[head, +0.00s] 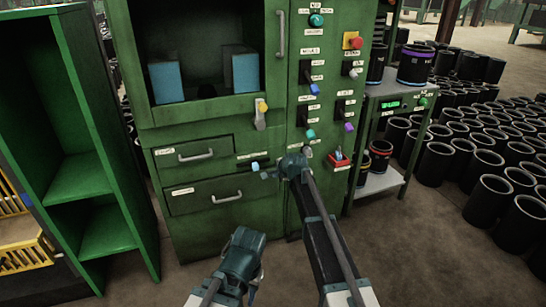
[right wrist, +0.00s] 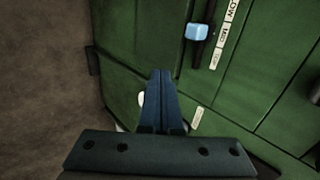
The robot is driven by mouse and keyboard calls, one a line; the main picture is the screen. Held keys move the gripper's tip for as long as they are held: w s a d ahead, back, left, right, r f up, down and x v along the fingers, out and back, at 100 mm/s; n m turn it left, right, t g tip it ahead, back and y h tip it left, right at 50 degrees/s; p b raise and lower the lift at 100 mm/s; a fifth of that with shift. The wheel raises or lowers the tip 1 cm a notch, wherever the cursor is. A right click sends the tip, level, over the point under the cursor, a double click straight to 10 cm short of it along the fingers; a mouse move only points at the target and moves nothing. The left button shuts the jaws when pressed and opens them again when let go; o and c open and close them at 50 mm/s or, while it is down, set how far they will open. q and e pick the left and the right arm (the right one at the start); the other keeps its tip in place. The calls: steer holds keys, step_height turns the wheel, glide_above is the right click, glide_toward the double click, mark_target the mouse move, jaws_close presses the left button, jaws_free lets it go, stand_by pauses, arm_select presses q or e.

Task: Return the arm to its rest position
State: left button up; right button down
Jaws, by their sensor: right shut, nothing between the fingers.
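My right arm reaches up to the front of the green cabinet (head: 190,145). My right gripper (head: 266,175) is at the panel beside the drawers, just below a light-blue slider knob (head: 255,165). In the right wrist view its dark blue fingers (right wrist: 160,75) are shut together with nothing between them. The light-blue knob (right wrist: 197,32) sits in a dark slot beside white labels, apart from the fingertips. My left gripper (head: 243,240) hangs low in front of the cabinet, apart from it; its fingers cannot be made out.
The cabinet has a window with blue blocks (head: 166,82), two handled drawers (head: 205,154), and a panel of knobs and a red button (head: 353,41). An open green shelf (head: 80,185) stands left. A grey cart (head: 385,180) and many black sleeves (head: 435,163) stand right.

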steer(key=s+d+f+n+g+h, duration=0.1)
steer(key=s+f+n+g, duration=0.35)
steer(key=s, duration=1.05)
steer(key=s+n+g+h, duration=0.15)
steer(key=s+n, duration=0.55)
steer(key=s, duration=0.9)
steer(key=s+d+f+n+g+h, duration=0.1)
steer(key=s+f+n+g+h, duration=0.35)
steer(key=s, duration=1.05)
step_height(320, 180, up, 37)
steer(key=n+t+y+p, duration=0.1)
steer(key=n+y+p, duration=0.1)
steer(key=p, duration=3.2)
steer(key=shift+a+y+p, duration=0.35)
steer(key=shift+y, duration=0.15)
steer(key=shift+w+t, duration=0.15)
steer(key=shift+t, duration=0.1)
